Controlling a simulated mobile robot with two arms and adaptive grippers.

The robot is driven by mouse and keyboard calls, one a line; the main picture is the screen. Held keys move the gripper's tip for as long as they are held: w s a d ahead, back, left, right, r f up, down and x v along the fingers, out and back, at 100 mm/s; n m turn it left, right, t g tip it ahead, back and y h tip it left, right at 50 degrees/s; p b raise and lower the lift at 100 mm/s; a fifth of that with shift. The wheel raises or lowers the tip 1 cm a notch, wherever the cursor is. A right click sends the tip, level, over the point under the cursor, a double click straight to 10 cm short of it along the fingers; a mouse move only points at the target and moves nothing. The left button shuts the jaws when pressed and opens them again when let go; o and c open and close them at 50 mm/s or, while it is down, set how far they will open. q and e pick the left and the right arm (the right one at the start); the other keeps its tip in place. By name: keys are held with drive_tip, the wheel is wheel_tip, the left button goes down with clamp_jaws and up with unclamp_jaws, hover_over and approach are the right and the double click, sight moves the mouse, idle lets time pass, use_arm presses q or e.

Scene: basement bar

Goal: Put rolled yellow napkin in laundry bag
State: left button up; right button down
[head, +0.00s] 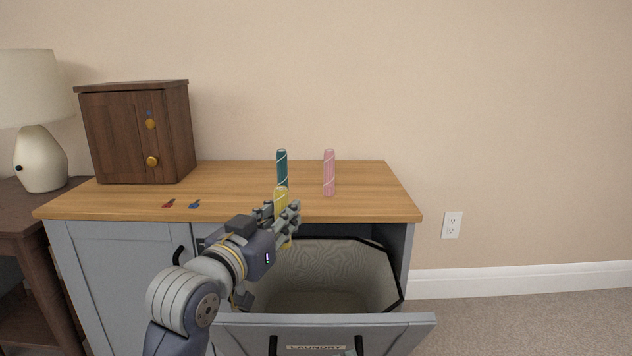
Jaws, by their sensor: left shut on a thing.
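The rolled yellow napkin (281,196) is upright in my left gripper (287,218), which is shut on it. The gripper is near the front edge of the wooden cabinet top, at the back left of the laundry bag as seen in the head view. The laundry bag (345,262) is a pale open liner with a dark rim, inside a tilted-out grey drawer front (400,326) labelled LAUNDRY. My left arm covers the bag's left part.
A teal roll (282,168) and a pink roll (329,172) stand on the cabinet top (375,200). A brown wooden box (140,135) stands at the left, with small red (169,203) and blue (195,204) items before it. A lamp (40,155) is further left.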

sight(277, 192)
use_arm(q)
drive_tip(key=o, duration=1.5)
drive_tip(key=shift+s+r, duration=0.65)
drive_tip(key=shift+r, duration=0.35)
drive_tip(key=shift+s+r, duration=0.7)
drive_tip(key=shift+r, duration=0.35)
drive_tip(key=shift+s+r, duration=0.65)
drive_tip(key=shift+r, duration=0.35)
